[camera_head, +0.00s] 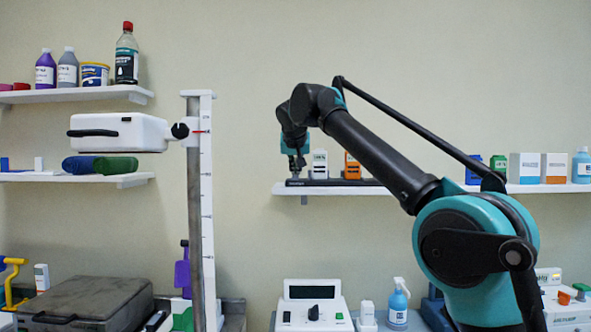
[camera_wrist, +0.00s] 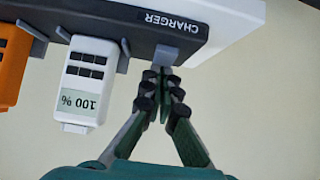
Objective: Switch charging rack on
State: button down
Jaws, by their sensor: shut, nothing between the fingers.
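The charging rack (camera_head: 335,183) is a dark bar on the right wall shelf. In the wrist view the rack (camera_wrist: 120,14) carries the label CHARGER, with a small grey switch-like block (camera_wrist: 166,54) at its edge beside the label. A white unit (camera_wrist: 90,75) marked 100 % and an orange unit (camera_wrist: 12,62) sit in the rack. The white unit (camera_head: 319,165) and the orange unit (camera_head: 352,168) also show in the head view. My gripper (camera_wrist: 161,78) is shut and empty, its fingertips at or very near the grey block. Whether they touch, and the switch's position, I cannot tell.
The shelf (camera_head: 283,189) also holds boxes (camera_head: 524,168) and bottles at the right. A tall measuring post (camera_head: 208,200) stands left of my arm. Below are a white console (camera_head: 313,310) and a spray bottle (camera_head: 398,305). The wall above the rack is clear.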

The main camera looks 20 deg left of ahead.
jog(key=shift+w+f, duration=0.15)
jog(key=shift+f, duration=0.1)
jog(key=shift+w, duration=0.1)
jog(key=shift+w+a+r, duration=0.25)
jog(key=shift+w, duration=0.4)
jog(key=v, duration=1.2)
dwell(0.4)
